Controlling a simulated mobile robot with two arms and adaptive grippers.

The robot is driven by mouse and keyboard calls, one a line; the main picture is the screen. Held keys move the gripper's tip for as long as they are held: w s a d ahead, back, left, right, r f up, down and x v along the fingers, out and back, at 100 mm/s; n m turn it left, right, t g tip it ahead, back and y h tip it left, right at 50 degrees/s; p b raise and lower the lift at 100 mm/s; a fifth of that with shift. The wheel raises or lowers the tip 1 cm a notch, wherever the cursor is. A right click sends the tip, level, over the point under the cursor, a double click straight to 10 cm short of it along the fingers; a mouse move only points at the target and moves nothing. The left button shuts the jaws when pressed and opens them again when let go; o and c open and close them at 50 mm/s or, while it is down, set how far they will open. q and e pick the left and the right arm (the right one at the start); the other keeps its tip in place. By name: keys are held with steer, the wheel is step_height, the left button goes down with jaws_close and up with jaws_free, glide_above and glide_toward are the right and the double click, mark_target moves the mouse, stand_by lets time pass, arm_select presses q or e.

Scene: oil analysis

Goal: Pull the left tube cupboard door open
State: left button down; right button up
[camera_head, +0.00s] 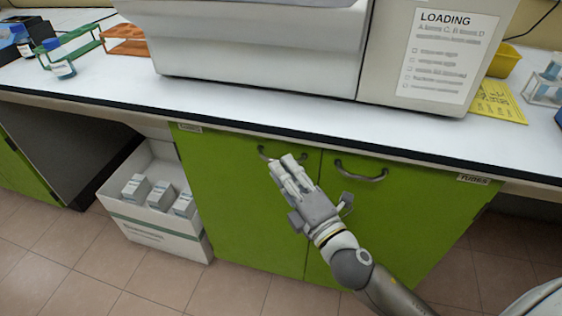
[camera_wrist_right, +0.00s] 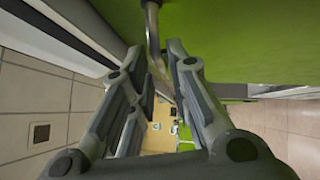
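The left tube cupboard door (camera_head: 225,200) is a green panel under the worktop, and it is shut. Its curved grey handle (camera_head: 266,154) is near the door's upper right corner, partly hidden by my right gripper (camera_head: 287,164). In the right wrist view the handle (camera_wrist_right: 153,35) runs down between the fingertips of my right gripper (camera_wrist_right: 158,58). The fingers are parted, with a small gap around the handle, and do not look clamped on it. My left gripper is in neither view.
The right green door (camera_head: 400,215), shut, has its own handle (camera_head: 360,174) and a "TUBES" label (camera_head: 473,180). A white box (camera_head: 150,228) with small cartons stands on the floor left of the cupboard. A large machine (camera_head: 260,50) stands on the worktop (camera_head: 110,90). Tiled floor in front is clear.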

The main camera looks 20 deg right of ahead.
steer(key=shift+x, duration=1.05)
jaws_close()
